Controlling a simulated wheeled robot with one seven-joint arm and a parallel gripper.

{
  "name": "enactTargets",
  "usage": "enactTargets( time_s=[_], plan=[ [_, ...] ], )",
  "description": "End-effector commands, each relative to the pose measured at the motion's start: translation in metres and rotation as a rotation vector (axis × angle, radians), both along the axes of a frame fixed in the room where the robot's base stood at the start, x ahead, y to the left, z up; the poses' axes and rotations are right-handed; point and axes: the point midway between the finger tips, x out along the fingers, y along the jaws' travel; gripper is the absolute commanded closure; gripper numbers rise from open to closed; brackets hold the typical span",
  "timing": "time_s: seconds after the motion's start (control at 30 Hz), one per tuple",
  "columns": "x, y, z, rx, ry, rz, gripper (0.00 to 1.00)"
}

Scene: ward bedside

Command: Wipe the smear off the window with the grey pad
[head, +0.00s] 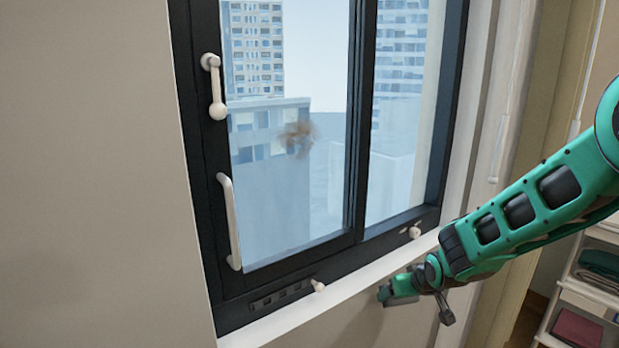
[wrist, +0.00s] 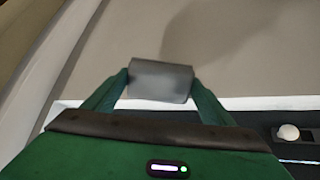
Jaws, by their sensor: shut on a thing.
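A brown smear (head: 298,138) shows on the left pane of the window (head: 250,200), about mid-height. The grey pad (wrist: 161,81) is between the two fingers of my gripper (wrist: 161,86) in the wrist view, and the fingers are shut on it. In the head view my gripper (head: 400,290) is at the lower right, just below the white sill, apart from the glass and well below and to the right of the smear. In the head view I cannot clearly make out the pad.
The dark frame carries a white lever handle (head: 215,88), a white pull handle (head: 230,220) and small white knobs (head: 318,285) (head: 415,232). A white sill (head: 340,292) runs below. A shelf (head: 580,300) with folded cloths stands at the right. The wall at left is bare.

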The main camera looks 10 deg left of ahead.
Motion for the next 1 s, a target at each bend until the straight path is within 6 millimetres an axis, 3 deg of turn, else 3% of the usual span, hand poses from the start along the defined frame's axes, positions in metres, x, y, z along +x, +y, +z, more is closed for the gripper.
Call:
enactTargets(
  time_s=[0.03,0.27,0.5,0.8,1.0],
  plan=[
    [-0.001,0.017,0.024,0.023,-0.058,0.032,0.4],
    [-0.016,0.082,0.119,0.136,-0.296,0.162,0.4],
    [-0.054,0.141,0.219,0.27,-0.501,0.286,0.4],
    [-0.126,0.195,0.336,0.431,-0.677,0.415,0.4],
    [-0.164,0.211,0.383,0.495,-0.729,0.464,0.4]
  ],
)
